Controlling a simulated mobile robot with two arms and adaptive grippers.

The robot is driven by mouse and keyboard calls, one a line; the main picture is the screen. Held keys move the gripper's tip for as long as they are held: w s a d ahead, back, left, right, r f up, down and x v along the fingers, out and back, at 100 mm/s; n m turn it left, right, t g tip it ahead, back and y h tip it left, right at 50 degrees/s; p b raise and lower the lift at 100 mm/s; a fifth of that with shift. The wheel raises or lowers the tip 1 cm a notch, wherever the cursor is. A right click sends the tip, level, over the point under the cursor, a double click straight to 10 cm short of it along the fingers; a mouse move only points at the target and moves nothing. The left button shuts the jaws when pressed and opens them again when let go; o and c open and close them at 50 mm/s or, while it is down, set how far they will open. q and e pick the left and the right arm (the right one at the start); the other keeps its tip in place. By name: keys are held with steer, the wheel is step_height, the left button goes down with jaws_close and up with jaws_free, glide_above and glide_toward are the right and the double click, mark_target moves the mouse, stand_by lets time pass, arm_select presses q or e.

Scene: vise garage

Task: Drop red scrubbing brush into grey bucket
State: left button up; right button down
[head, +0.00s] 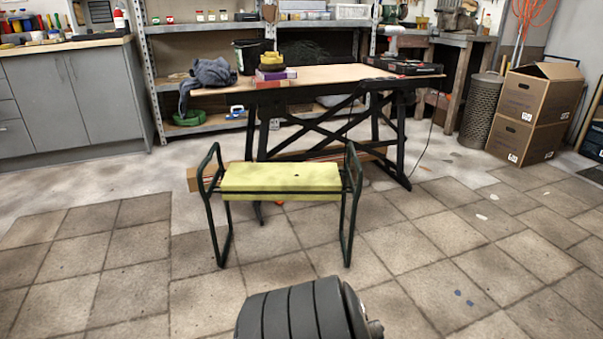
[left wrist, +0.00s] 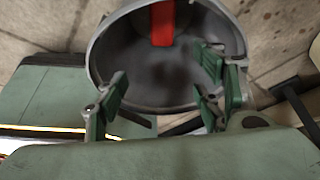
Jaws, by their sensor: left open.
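The grey bucket (left wrist: 110,50) shows from above in the left wrist view, with its mouth facing the camera. A red piece (left wrist: 162,22), which looks like part of the red scrubbing brush, lies inside against the bucket's far wall; its upper end is cut off by the frame. My left gripper (left wrist: 158,103) is open, with its green-padded fingers apart over the bucket's mouth and nothing between them. The red piece is apart from the fingers. I cannot make out the bucket or brush in the head view. My right gripper is in neither view.
A kneeler bench with a yellow-green pad (head: 280,178) stands on the tiles. Behind it is a workbench (head: 330,74) with a dark bucket (head: 244,57) and grey cloth (head: 212,72). Cardboard boxes (head: 535,110) stand at right. Tiled floor at left is clear.

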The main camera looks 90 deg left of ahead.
arm_select(q)
steer(key=shift+r, duration=0.1)
steer(key=v, duration=1.2)
